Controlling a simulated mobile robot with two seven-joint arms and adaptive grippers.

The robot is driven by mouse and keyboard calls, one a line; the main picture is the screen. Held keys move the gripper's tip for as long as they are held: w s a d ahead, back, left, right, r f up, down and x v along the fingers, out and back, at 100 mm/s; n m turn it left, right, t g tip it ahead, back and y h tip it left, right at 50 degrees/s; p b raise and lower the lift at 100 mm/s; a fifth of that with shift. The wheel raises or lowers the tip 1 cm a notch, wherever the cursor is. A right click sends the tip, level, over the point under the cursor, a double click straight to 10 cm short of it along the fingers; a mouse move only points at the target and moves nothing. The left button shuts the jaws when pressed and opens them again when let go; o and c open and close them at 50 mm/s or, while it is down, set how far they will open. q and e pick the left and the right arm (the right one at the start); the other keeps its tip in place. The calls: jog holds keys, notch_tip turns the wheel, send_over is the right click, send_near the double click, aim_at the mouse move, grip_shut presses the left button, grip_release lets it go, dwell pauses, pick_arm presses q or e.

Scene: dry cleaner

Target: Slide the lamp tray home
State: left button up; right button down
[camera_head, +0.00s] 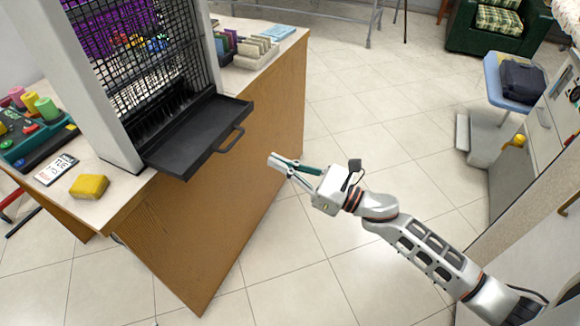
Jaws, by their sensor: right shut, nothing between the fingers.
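The lamp tray (192,146) is a flat black tray sticking out of the bottom of a white-framed cabinet (118,130) with a black mesh front. A black loop handle (231,139) is on the tray's front edge. The tray overhangs the front of the wooden counter. My right gripper (272,160) is shut and empty, to the right of the handle and apart from it. Its fingers point left towards the handle. My left gripper is not in view.
A yellow sponge (89,186) and a white card (56,169) lie on the counter left of the cabinet. Racks of small items (254,52) stand to its right. The wooden counter front (215,220) drops below the tray. Tiled floor is clear between counter and right-hand machines.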

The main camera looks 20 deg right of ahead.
send_near(205, 134)
jog(key=s+d+r, duration=0.2)
jog(key=s+d, duration=0.1)
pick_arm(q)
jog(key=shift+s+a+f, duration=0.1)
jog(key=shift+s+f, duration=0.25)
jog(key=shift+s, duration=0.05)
pick_arm(e)
jog(key=shift+w+a, duration=0.35)
jog(key=shift+w, duration=0.2)
jog(key=w+a, duration=0.2)
jog(key=w+a+b, duration=0.1)
jog(key=shift+a+f, duration=0.25)
jog(key=shift+f, duration=0.05)
jog(key=b+x, duration=0.1)
jog(key=x, duration=0.1)
jog(key=f+x, duration=0.1)
jog(key=x, duration=0.2)
jog(key=b+x, duration=0.1)
jog(key=x, duration=0.1)
jog(key=shift+w+a+b, duration=0.3)
jog(key=shift+a, duration=0.1)
jog(key=shift+w+a+r, duration=0.1)
jog(key=shift+w+a, duration=0.05)
jog(key=shift+w, duration=0.05)
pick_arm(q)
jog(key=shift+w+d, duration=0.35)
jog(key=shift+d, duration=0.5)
pick_arm(e)
jog(key=shift+r, duration=0.3)
